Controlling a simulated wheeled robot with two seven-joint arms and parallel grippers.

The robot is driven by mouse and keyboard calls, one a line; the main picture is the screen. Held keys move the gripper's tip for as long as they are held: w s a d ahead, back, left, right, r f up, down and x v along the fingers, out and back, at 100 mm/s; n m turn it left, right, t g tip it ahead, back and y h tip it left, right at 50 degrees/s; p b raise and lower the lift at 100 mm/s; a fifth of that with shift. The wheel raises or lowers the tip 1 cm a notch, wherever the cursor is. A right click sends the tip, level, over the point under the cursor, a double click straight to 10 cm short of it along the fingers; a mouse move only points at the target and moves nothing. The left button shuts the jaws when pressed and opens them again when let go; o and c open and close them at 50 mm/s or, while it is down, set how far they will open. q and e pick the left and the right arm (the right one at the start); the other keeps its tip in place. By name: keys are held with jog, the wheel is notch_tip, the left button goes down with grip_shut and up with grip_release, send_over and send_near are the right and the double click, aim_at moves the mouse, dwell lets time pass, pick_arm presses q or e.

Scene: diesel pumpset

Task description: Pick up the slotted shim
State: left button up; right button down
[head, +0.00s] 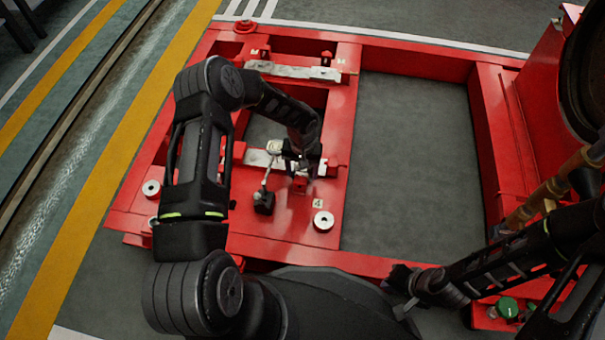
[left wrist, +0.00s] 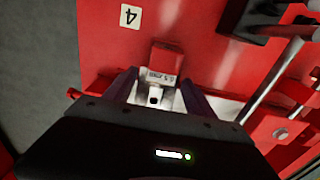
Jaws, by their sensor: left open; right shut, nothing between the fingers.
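A small pale metal plate with dark markings, which looks like the slotted shim (left wrist: 158,78), shows in the left wrist view in front of a red block (left wrist: 167,56). A dark hole or slot shows just below its markings. My left gripper (head: 303,166) is over the near crossbar pad of the red frame, and in the left wrist view its open fingers (left wrist: 157,84) stand on either side of the plate. I cannot tell whether they touch it. In the head view the arm and gripper hide the plate. My right gripper (head: 405,306) is shut and empty at the lower right, away from the pads.
A dial gauge stand with a black base (head: 264,203) stands close left of my left gripper. The red frame (head: 345,190) carries a label "4" (head: 317,203) and a round washer-like disc (head: 323,220). A large opening with grey floor (head: 410,160) lies to the right.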

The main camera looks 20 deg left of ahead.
pick_arm(q)
jog(key=shift+c, duration=0.4)
grip_shut()
jog(key=shift+r, duration=0.1)
notch_tip(320, 180, up, 10)
jog(key=p, duration=0.3)
jog(key=shift+p, duration=0.35)
dwell(0.5)
